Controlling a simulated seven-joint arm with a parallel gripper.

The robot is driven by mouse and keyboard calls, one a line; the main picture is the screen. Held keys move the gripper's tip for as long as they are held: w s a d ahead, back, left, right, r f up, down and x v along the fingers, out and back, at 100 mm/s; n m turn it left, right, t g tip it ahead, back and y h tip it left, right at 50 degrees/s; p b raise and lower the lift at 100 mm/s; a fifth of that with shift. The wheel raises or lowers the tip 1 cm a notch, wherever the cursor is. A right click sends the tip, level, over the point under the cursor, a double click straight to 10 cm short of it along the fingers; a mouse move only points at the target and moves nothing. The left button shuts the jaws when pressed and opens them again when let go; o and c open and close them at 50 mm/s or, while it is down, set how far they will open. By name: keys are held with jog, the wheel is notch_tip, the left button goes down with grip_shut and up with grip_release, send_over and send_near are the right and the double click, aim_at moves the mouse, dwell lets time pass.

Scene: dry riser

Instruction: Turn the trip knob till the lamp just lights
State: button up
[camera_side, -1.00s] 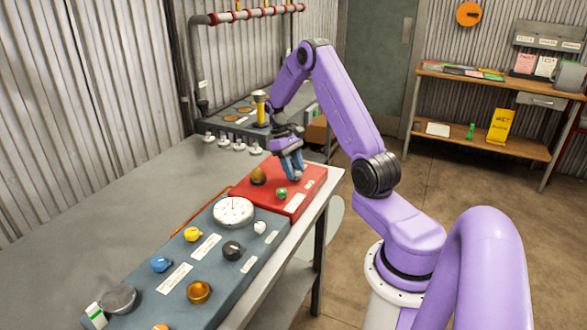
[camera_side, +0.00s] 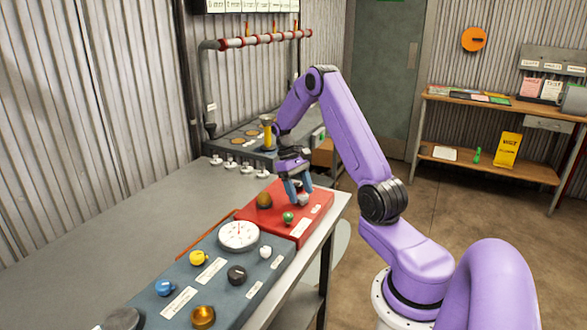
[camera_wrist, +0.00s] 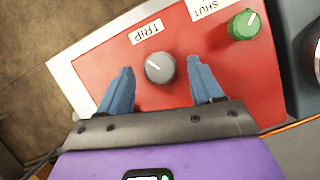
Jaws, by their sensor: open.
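The trip knob (camera_wrist: 159,68) is grey and round with a white pointer line, on a red panel (camera_wrist: 110,57) beside a TRIP label (camera_wrist: 146,32). My gripper (camera_wrist: 160,67) is open, with one blue finger on each side of the knob and a gap to each. In the side view my gripper (camera_side: 301,194) is low over the red panel (camera_side: 318,207), with the grey knob (camera_side: 302,199) between its fingers. An amber dome (camera_side: 264,201), seemingly the lamp, looks dull and unlit at the panel's left; it is outside the wrist view.
A green knob (camera_wrist: 244,25) is close by, near the SHUT label (camera_wrist: 206,8). A white dial (camera_side: 239,236) and several coloured knobs sit on the grey-blue panel in front. A yellow-topped post (camera_side: 267,132) and a pipe rack stand behind. The bench's left is clear.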

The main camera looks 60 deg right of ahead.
jog(key=v, duration=1.6)
jog(key=shift+w+r, duration=0.25)
jog(key=shift+a, duration=0.1)
jog(key=w+a+r+n+t+h, duration=0.15)
jog(key=a+n, duration=0.25)
jog(key=a, duration=1.3)
jog(key=s+a+n+t, duration=0.1)
jog(key=s+a+n, duration=0.15)
jog(key=a, duration=0.35)
jog(key=s+a+n, duration=0.2)
jog(key=s+a, duration=0.2)
jog(key=a, duration=0.2)
jog(key=s+a+f+n, duration=0.1)
jog(key=s+a+n, duration=0.1)
jog(key=s, duration=0.6)
jog(key=s+a+f+n+t, duration=0.1)
jog(key=s+a+f+n, duration=0.1)
jog(key=s, duration=0.6)
jog(key=s+a+f+n+t, duration=0.1)
jog(key=s+a+f+n, duration=0.1)
jog(key=s, duration=0.6)
jog(key=shift+a+n+y, duration=0.25)
jog(key=shift+n+y, duration=0.1)
jog(key=shift+n, duration=0.2)
